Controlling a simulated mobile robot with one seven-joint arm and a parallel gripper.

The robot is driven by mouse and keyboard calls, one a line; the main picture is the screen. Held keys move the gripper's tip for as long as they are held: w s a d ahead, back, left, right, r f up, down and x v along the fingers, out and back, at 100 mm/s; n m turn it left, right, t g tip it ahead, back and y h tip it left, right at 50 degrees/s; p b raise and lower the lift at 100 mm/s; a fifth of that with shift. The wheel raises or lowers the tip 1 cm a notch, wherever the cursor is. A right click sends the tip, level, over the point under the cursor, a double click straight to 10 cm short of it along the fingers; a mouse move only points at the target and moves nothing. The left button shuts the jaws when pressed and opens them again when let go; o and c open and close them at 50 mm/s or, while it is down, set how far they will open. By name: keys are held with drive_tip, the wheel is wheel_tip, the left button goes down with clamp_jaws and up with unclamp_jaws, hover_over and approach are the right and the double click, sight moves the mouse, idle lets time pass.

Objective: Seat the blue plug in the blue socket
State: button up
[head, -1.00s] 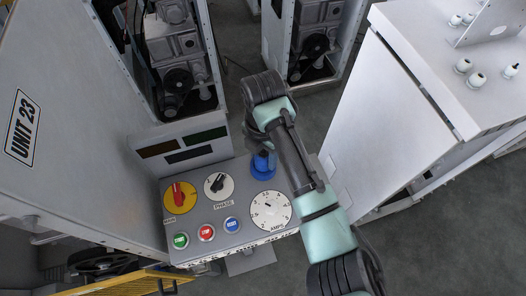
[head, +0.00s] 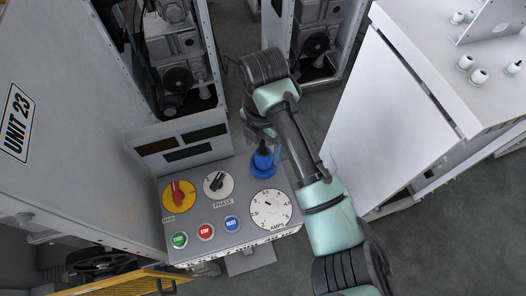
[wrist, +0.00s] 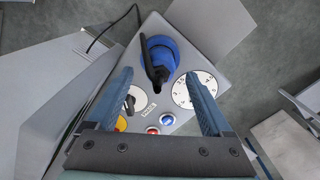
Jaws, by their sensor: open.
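The blue plug (head: 262,157) stands on the grey control box in the head view, its dark cable end up. The blue socket (head: 264,170) is around its foot. In the head view the fingers are partly hidden by my wrist.
The control box (head: 247,193) carries a yellow-and-red knob (head: 179,195), a PHASE knob (head: 217,185), an AMPS dial (head: 270,211) and several push buttons. A tall cabinet (head: 70,120) stands at left, a white cabinet (head: 395,110) at right.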

drive_tip(key=w+a+r+m+t+y, duration=0.25)
drive_tip(key=a+r+m+t, duration=0.2)
drive_tip(key=r, duration=0.75)
drive_tip(key=w+a+r+m+t+y, duration=0.25)
drive_tip(key=w+a+r+t, duration=0.2)
drive_tip(key=r, duration=0.75)
drive_tip(key=w+a+r+m+t+y, duration=0.15)
drive_tip(key=a+r+m+t, duration=0.3)
drive_tip(key=r, duration=0.65)
drive_tip(key=s+d+r+m+t, duration=0.2)
drive_tip(key=r+m+t, duration=0.1)
drive_tip(key=r, duration=0.4)
drive_tip(key=s+d+r+m+t, duration=0.2)
drive_tip(key=d+r+m+t, duration=0.15)
drive_tip(key=r, duration=0.35)
drive_tip(key=s+d+r+m+t+h, duration=0.7)
drive_tip(key=s+d+r+m, duration=0.1)
drive_tip(key=s+r+m, duration=0.1)
drive_tip(key=s+m, duration=0.1)
drive_tip(key=s, duration=0.1)
drive_tip(key=shift+s+r+m+p, duration=0.3)
drive_tip(key=shift+s+r+p, duration=0.05)
drive_tip(key=shift+s, duration=0.05)
drive_tip(key=shift+d, duration=0.1)
